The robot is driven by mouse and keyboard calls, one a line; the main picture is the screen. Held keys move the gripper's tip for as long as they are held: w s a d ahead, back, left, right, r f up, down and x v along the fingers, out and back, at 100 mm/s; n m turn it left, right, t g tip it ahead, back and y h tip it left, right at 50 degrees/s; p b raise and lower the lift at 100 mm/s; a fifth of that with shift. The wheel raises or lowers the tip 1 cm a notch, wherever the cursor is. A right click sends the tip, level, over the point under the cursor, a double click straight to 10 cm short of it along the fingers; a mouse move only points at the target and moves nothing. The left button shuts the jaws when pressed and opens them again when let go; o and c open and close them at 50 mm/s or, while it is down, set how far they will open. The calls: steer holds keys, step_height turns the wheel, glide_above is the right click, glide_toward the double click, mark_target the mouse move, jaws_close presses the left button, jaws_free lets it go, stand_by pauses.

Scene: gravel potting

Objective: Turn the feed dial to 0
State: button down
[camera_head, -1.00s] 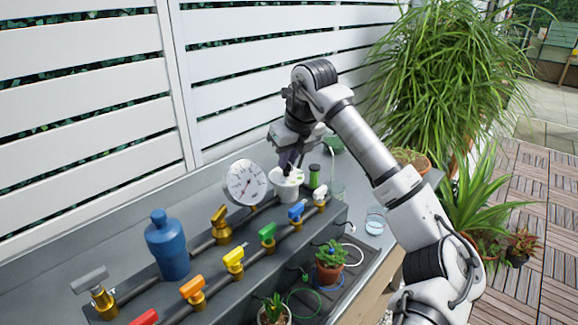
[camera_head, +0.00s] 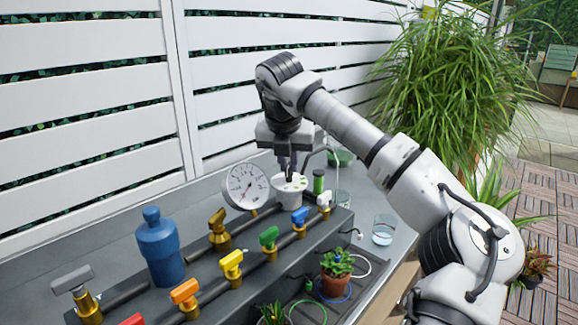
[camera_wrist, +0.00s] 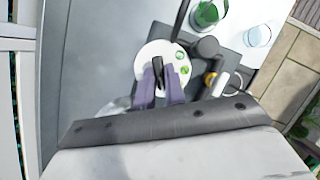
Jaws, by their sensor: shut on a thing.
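The feed dial appears to be the dark knob (camera_wrist: 158,72) on top of a round white unit (camera_head: 287,194), which stands at the far end of the grey bench behind the valves. The unit's white top also shows in the wrist view (camera_wrist: 146,62), with green spots beside the knob. My gripper (camera_wrist: 160,82) points straight down over it, its purple fingers shut on the dark knob. In the head view my gripper (camera_head: 287,170) hides part of the unit's top. I cannot read the dial's setting.
A round gauge (camera_head: 246,186) stands close to the left of the unit. A blue bottle (camera_head: 161,247) and coloured valves line the bench. A glass of water (camera_head: 383,230) stands near the edge.

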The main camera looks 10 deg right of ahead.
steer(key=shift+m, duration=0.3)
steer(key=c, duration=1.5)
jaws_free()
steer(key=shift+o, duration=0.2)
steer(key=v, duration=1.4)
steer(key=shift+a+f, duration=0.1)
steer(key=shift+a, duration=0.05)
